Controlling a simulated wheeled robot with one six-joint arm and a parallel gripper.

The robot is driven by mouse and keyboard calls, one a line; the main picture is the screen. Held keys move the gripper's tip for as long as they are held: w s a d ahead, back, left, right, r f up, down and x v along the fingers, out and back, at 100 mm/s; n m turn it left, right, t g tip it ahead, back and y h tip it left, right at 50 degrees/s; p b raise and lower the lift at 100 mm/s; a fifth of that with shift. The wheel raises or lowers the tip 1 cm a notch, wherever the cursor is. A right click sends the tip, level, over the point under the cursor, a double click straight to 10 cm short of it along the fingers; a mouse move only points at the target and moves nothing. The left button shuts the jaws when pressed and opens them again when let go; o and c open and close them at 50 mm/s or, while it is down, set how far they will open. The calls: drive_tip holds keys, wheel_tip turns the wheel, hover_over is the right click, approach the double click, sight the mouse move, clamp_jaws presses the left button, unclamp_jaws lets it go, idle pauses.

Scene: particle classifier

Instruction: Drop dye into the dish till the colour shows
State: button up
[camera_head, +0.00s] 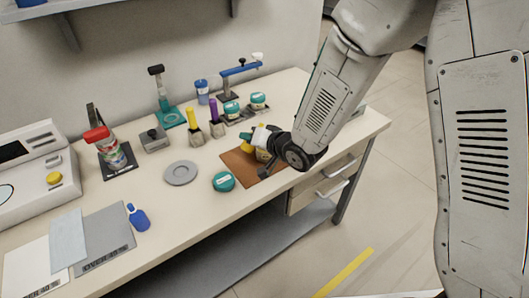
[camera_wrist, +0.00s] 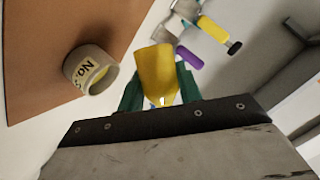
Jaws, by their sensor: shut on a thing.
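My gripper (camera_wrist: 157,88) has teal fingers shut on a yellow dropper (camera_wrist: 156,70), in the middle of the wrist view. In the head view, my gripper (camera_head: 270,150) is over the brown mat, and my wrist partly hides what it holds. A small pale pot (camera_wrist: 91,70) with a dark-lettered label and yellow inside its rim stands on the mat (camera_wrist: 40,45), left of the dropper and apart from it in the wrist view. A grey round dish (camera_head: 181,173) lies on the bench left of the mat. I cannot tell any colour in it.
A yellow-topped dropper (camera_head: 190,118) and a purple-topped one (camera_head: 214,112) stand behind the mat. A white machine (camera_head: 55,192) fills the left end.

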sight(243, 145)
drive_tip(key=shift+r+n, duration=0.1)
drive_tip(key=shift+n, duration=0.2)
drive_tip(key=shift+s+a+f+n+t+h, duration=0.3)
drive_tip(key=shift+a+f+n+h, duration=0.2)
drive_tip(key=shift+f, duration=0.2)
drive_tip(key=shift+s+a+n+h+b, duration=0.15)
drive_tip(key=shift+a+n+h+b, duration=0.05)
drive_tip(key=shift+n+h+b, duration=0.2)
drive_tip(key=shift+s+a+f+n+t, duration=0.15)
drive_tip(key=shift+n+t, duration=0.15)
drive_tip(key=shift+t, duration=0.1)
drive_tip(key=shift+s+a+f+n+h+b, duration=0.1)
drive_tip(key=shift+a+f+n+h+b, duration=0.1)
drive_tip(key=shift+f, duration=0.15)
drive_tip(key=shift+s+a+f+n+h+b, duration=0.1)
drive_tip(key=shift+f+n+h, duration=0.1)
drive_tip(key=shift+f, duration=0.1)
drive_tip(key=shift+s+a+n+t+h, duration=0.1)
drive_tip(key=shift+a+n+t+h, duration=0.25)
drive_tip(key=shift+n+t, duration=0.3)
drive_tip(key=shift+d+r, duration=0.1)
drive_tip(key=shift+r, duration=2.35)
